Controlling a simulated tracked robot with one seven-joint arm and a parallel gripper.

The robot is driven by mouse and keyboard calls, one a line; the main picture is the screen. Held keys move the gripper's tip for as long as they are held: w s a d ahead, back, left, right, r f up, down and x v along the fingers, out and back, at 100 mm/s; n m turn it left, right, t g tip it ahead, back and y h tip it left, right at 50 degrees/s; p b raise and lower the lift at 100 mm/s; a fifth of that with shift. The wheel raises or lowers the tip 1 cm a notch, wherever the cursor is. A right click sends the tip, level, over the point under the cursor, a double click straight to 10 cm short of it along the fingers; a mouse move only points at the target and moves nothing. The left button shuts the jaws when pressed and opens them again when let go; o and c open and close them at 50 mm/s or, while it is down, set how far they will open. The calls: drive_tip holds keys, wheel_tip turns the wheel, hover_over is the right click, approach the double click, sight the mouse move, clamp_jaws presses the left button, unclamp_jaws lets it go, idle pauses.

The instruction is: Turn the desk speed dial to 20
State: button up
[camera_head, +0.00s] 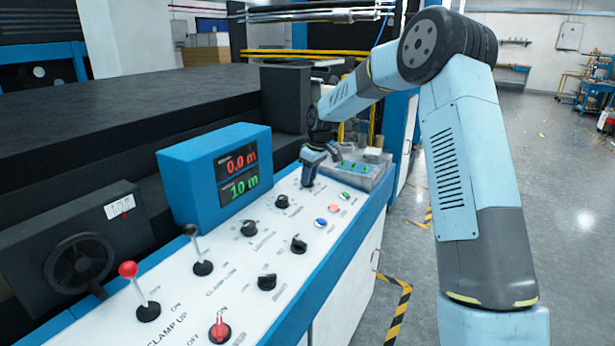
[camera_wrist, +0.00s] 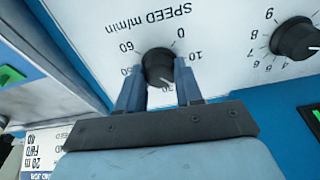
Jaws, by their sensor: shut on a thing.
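The speed dial (camera_wrist: 158,66) is a round black knob on the white panel, under the upside-down label "SPEED m/min". Its scale shows 0, 10, 50 and 60; some other numbers are hidden behind my fingers. In the head view my gripper (camera_head: 309,182) reaches down to the far end of the desk and hides the dial.
The desk panel (camera_head: 335,235) carries several other black knobs, coloured buttons, a red-knobbed lever (camera_head: 128,270) and a black-handled lever (camera_head: 203,267). A blue display box (camera_head: 190,190) stands left of my gripper. Another knob (camera_wrist: 297,40) lies right of the dial in the wrist view.

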drive_tip(key=shift+w+d+r+n, duration=0.15)
drive_tip(key=shift+w+d+n, duration=0.05)
drive_tip(key=shift+d+n, duration=0.1)
idle(0.4)
drive_tip(key=o, duration=0.8)
drive_tip(key=shift+o, duration=1.2)
drive_tip(key=shift+s+a, duration=0.1)
drive_tip(key=shift+a, duration=0.05)
drive_tip(key=v, duration=1.3)
drive_tip(key=shift+r, duration=0.2)
drive_tip(key=shift+s, duration=0.1)
